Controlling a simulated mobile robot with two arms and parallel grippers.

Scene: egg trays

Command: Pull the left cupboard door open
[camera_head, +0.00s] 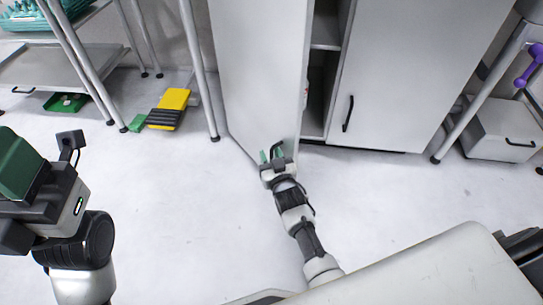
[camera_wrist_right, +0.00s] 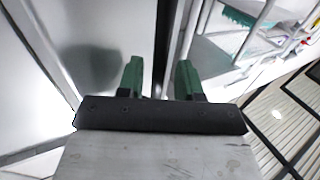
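The left cupboard door (camera_head: 258,70) is light grey and stands ajar, swung out towards me. A gap to its right shows the cupboard's inside. My right gripper (camera_head: 271,156) is low at the door's bottom, near its free edge. In the right wrist view my right gripper (camera_wrist_right: 160,80) has its two green fingers apart, with the door's edge running down towards the gap between them. The door's face (camera_wrist_right: 95,35) fills the left of that view. I see no grip on a handle. My left gripper (camera_head: 25,165) is at the far left, partly cut off.
The right cupboard door (camera_head: 415,70) is closed, with a dark handle (camera_head: 347,114). A metal table leg (camera_head: 198,70) stands close left of the open door. A yellow and black item (camera_head: 168,108) lies on the floor beyond it. The floor in front is clear.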

